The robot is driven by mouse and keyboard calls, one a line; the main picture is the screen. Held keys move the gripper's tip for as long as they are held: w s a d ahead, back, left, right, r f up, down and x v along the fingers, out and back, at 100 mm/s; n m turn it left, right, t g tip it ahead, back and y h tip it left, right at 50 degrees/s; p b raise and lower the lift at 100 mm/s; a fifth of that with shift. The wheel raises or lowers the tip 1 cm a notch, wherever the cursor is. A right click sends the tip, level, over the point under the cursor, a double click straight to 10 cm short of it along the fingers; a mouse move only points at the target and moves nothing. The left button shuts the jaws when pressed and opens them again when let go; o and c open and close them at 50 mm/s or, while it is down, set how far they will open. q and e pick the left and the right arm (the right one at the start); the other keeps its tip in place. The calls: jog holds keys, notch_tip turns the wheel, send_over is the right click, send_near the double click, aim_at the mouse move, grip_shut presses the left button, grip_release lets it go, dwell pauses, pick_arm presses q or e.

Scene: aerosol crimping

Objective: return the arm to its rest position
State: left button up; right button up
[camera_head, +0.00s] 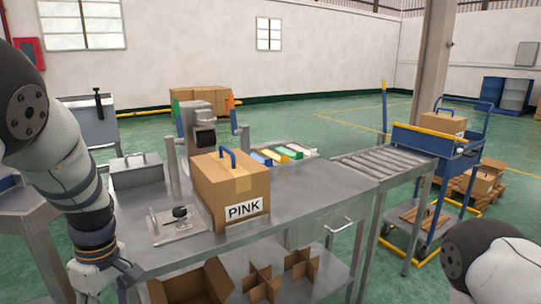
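My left arm (58,165) comes in from the left and hangs down in front of the steel table's left end. My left gripper (104,284) is at the bottom left, pointing down, with its fingertips cut off or unclear at the frame's lower edge. I see nothing held in it, and I cannot tell how far its fingers are apart. My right arm (488,262) shows only as a rounded grey-and-white link at the bottom right. Its gripper is out of view.
A cardboard box labelled PINK (232,187) with a blue handle stands on the steel table (300,208). A clear fixture (176,222) and a crimping machine (202,128) are nearby. A roller conveyor (378,163) and blue cart (428,142) stand right.

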pick_arm(q)
jog(key=s+d+f+m+g, duration=0.1)
jog(key=s+f+m, duration=0.7)
jog(key=s+f, duration=0.9)
jog(key=s+d+f+m, duration=0.1)
jog(key=s+d+m, duration=0.2)
jog(key=s, duration=0.4)
jog(key=s+d+m+h, duration=0.1)
jog(key=s+d+m, duration=0.2)
jog(key=s, duration=0.5)
jog(key=shift+d+f+m, duration=0.35)
jog(key=shift+m, duration=0.25)
